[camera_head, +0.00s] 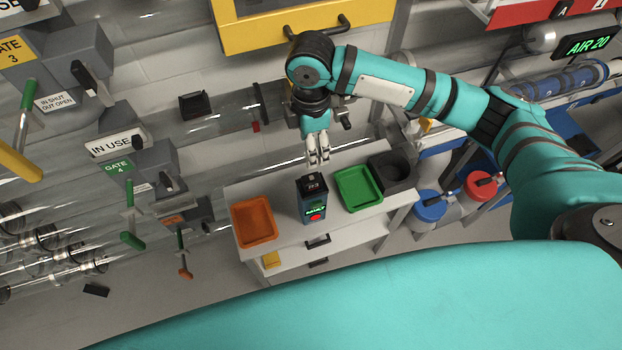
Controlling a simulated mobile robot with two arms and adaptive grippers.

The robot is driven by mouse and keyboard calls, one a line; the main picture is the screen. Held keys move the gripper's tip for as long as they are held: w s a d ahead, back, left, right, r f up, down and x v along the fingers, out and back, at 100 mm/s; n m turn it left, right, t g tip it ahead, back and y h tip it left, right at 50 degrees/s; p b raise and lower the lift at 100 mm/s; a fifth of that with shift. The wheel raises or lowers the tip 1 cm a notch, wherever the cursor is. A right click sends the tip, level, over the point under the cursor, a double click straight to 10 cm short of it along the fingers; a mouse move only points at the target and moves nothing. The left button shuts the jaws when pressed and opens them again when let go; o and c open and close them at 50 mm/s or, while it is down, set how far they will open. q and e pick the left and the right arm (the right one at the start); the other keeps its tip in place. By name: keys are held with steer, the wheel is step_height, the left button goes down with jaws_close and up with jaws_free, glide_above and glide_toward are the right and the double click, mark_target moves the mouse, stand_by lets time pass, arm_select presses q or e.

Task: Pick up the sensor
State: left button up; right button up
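A small dark boxy device with a lit green display and a red spot on its front, which appears to be the sensor (313,205), stands upright on a white shelf unit (283,240). My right gripper (318,162) points down just above and behind the device's top in the picture. Its two pale fingers lie close side by side. Nothing shows between them, but the gap is too small to judge. Contact with the device cannot be made out. My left gripper is not in view.
An orange tray (254,222) is left of the device, a green tray (358,189) right of it, and a black holder (393,172) beyond that. Clear tubes and gate levers (131,215) fill the left. A yellow drawer (290,27) is above.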

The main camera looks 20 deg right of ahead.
steer(key=p, duration=0.1)
glide_above(311, 178)
step_height(311, 178, down, 8)
steer(key=shift+w+r, duration=0.1)
steer(key=shift+w, duration=0.05)
steer(key=f, duration=0.1)
steer(key=f+p, duration=0.1)
steer(key=f, duration=0.2)
steer(key=shift+s+f+p, duration=0.1)
steer(key=shift+s+p, duration=0.15)
steer(key=shift+p, duration=0.15)
steer(key=shift+f, duration=0.5)
jaws_close()
steer(key=shift+r, duration=0.1)
